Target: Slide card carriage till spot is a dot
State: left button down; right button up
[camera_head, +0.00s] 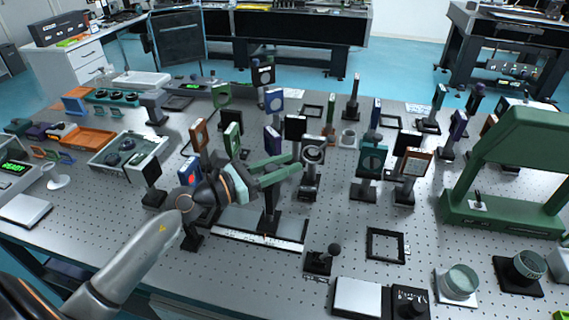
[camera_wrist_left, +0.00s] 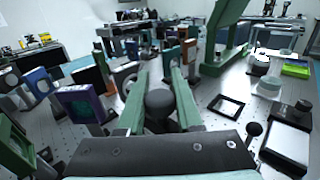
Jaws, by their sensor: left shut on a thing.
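My left gripper (camera_head: 298,164) reaches in from the left with its long green fingers over the middle of the table. In the left wrist view its fingers are shut around a dark round knob (camera_wrist_left: 160,101). In the head view the fingers hide that knob. Below them a black post on a dark base, apparently the carriage (camera_head: 268,218), stands at a rail with a white scale strip (camera_head: 252,237). A small blue panel with a red spot (camera_head: 191,179) shows just left of my wrist, partly covered by it. My right gripper is not in view.
Several post-mounted optics stand close behind the gripper, including a round dark lens mount (camera_head: 313,153). A large green stand (camera_head: 515,165) is at the far right.

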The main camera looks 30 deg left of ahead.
pick_arm(q)
jog(key=c, duration=0.6)
grip_release()
jog(key=shift+s+a, duration=0.15)
jog(key=b+v, duration=0.4)
jog(key=v, duration=0.8)
jog(key=shift+s+a, duration=0.1)
